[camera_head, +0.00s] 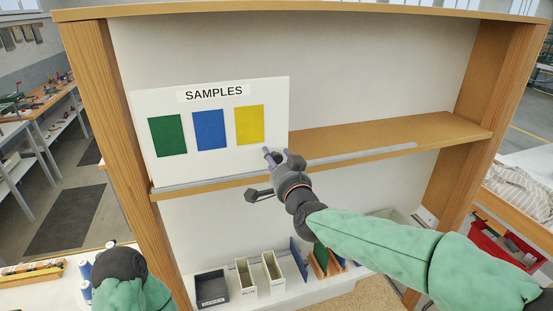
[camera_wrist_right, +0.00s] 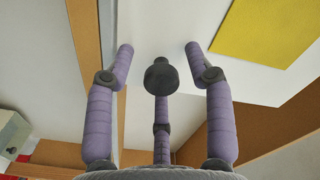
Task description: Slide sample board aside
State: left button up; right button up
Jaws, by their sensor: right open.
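The sample board (camera_head: 218,95) is a white panel marked SAMPLES with green, blue and yellow swatches. It stands upright at the left of the wooden shelf, its lower edge at the grey rail (camera_head: 230,180). My right gripper (camera_head: 277,155) is at the board's lower right corner, its fingers apart; I cannot tell whether they touch it. In the right wrist view the open fingers (camera_wrist_right: 158,48) point at white surface, with the yellow swatch (camera_wrist_right: 262,28) at upper right. My left arm shows at the lower left; its gripper's fingers are not visible.
The shelf (camera_head: 390,135) is empty to the right of the board, up to the wooden side post (camera_head: 500,90). Below stand a dark bin (camera_head: 211,288), white narrow bins (camera_head: 272,272) and blue and green panels (camera_head: 298,258). A red crate (camera_head: 505,250) is at the right.

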grip_shut()
jog(key=shift+f, duration=0.1)
